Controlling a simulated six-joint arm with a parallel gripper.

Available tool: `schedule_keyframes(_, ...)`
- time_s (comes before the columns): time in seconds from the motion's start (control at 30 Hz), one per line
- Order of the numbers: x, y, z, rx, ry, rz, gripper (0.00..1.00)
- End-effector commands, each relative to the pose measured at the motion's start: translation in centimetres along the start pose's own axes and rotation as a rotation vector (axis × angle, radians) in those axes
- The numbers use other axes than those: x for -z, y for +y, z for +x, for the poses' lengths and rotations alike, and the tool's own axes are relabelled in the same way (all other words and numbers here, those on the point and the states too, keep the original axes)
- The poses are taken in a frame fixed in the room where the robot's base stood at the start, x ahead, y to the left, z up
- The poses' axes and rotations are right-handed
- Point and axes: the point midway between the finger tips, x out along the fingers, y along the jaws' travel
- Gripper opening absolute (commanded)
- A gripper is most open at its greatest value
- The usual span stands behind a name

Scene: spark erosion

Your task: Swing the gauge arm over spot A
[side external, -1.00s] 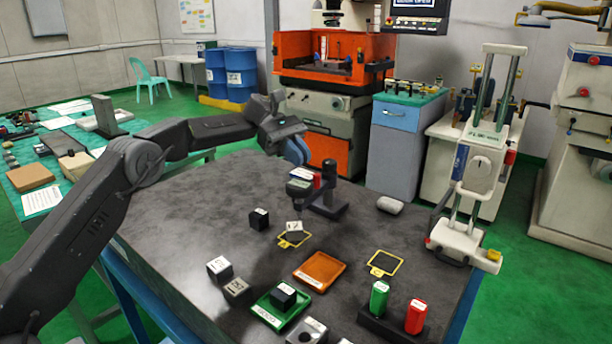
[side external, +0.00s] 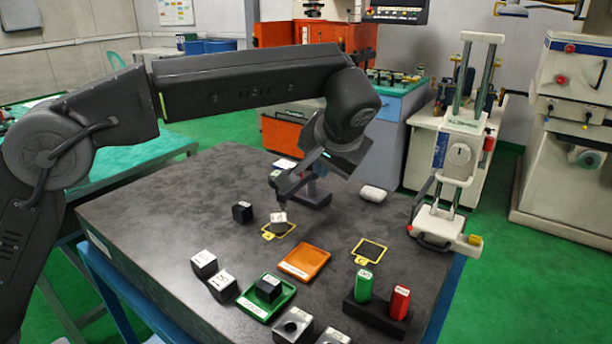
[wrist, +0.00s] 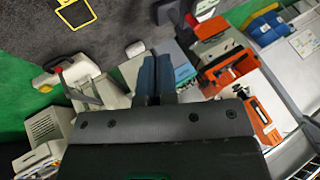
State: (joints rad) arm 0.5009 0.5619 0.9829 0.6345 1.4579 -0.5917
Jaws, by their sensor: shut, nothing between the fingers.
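The dark gauge stand (side external: 314,198) is near the middle of the table in the side view, with its column partly hidden by my wrist. Its gauge arm (side external: 287,186) points left and toward the camera, and its head appears to be near a yellow-framed spot (side external: 268,236) with a block (side external: 279,218) on it. Another yellow-framed spot (side external: 369,250) lies empty at right; it also shows in the wrist view (wrist: 75,13). I cannot read the spot letters surely. My gripper (wrist: 163,64) is shut and empty. In the side view it is close to the stand; contact cannot be told.
An orange tray (side external: 322,263), a green tray (side external: 250,306) with a dark block, and a holder with green (side external: 364,284) and red (side external: 400,302) pieces stand in front. Several loose blocks lie nearby. A grey rounded lump (side external: 373,194) lies behind. The table's left part is clear.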

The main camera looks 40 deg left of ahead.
Motion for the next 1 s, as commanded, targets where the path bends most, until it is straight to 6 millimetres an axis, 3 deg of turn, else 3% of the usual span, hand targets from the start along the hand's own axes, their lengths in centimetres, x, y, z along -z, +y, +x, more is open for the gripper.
schedule_keyframes(0.17, -0.1, -0.1, 2.5, 0.003, -0.005, -0.001, 0.0)
schedule_keyframes(0.53, -0.1, -0.1, 10.0, 0.003, -0.007, -0.003, 0.0)
schedule_keyframes(0.73, -0.1, -2.7, 11.2, 0.001, -0.004, -0.007, 0.0)
schedule_keyframes(1.0, -0.1, -3.6, 11.7, 0.0, -0.004, -0.004, 0.0)
